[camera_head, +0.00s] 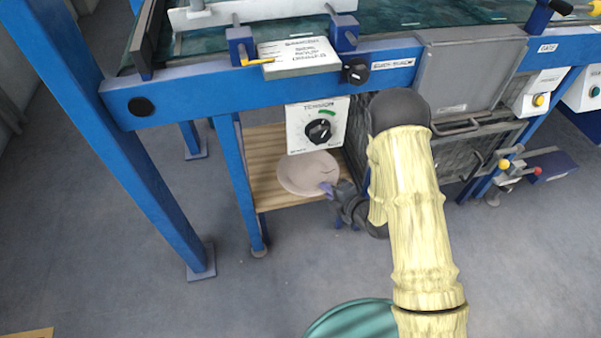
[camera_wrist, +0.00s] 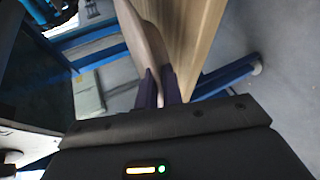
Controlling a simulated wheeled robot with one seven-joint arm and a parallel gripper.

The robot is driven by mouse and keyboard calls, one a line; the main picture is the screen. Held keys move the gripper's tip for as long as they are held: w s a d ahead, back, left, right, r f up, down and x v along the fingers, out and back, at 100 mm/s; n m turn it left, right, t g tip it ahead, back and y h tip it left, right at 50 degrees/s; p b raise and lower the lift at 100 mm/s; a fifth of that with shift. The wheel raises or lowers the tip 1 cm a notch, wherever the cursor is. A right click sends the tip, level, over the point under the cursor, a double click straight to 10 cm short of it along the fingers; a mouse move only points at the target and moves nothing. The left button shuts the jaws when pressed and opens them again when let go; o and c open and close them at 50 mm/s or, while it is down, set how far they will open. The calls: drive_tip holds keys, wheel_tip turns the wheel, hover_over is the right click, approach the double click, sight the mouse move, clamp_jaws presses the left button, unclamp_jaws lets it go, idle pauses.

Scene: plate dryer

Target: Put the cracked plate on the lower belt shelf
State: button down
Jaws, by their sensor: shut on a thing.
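A pale pinkish plate (camera_head: 307,173) with a dark crack line near its right side is over the wooden lower shelf (camera_head: 262,150), under the blue belt frame. My gripper (camera_head: 328,189) is shut on the plate's near right rim. In the wrist view the plate (camera_wrist: 146,38) shows edge-on between the purple fingers of my gripper (camera_wrist: 158,84), close beside the shelf board (camera_wrist: 185,35). I cannot tell whether the plate touches the board.
A white tension dial panel (camera_head: 318,127) hangs just above the plate. A blue leg (camera_head: 238,185) stands at the shelf's left front. A grey mesh panel (camera_head: 455,155) is to the right. A teal round object (camera_head: 350,318) is at the bottom.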

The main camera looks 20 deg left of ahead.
sight(298, 162)
drive_tip(key=w+a+b, duration=0.1)
drive_tip(key=w+a, duration=0.1)
drive_tip(key=a, duration=0.1)
drive_tip(key=w+a+b, duration=0.1)
drive_tip(key=w+a, duration=0.1)
drive_tip(key=a, duration=0.1)
drive_tip(key=w+a+b, duration=0.1)
drive_tip(key=w+a, duration=0.2)
drive_tip(key=shift+w+a+r+b, duration=0.1)
drive_tip(key=shift+a+b, duration=0.3)
drive_tip(key=shift+f+b, duration=1.3)
drive_tip(key=shift+f, duration=0.5)
drive_tip(key=shift+f, duration=0.1)
drive_tip(key=c, duration=1.8)
unclamp_jaws()
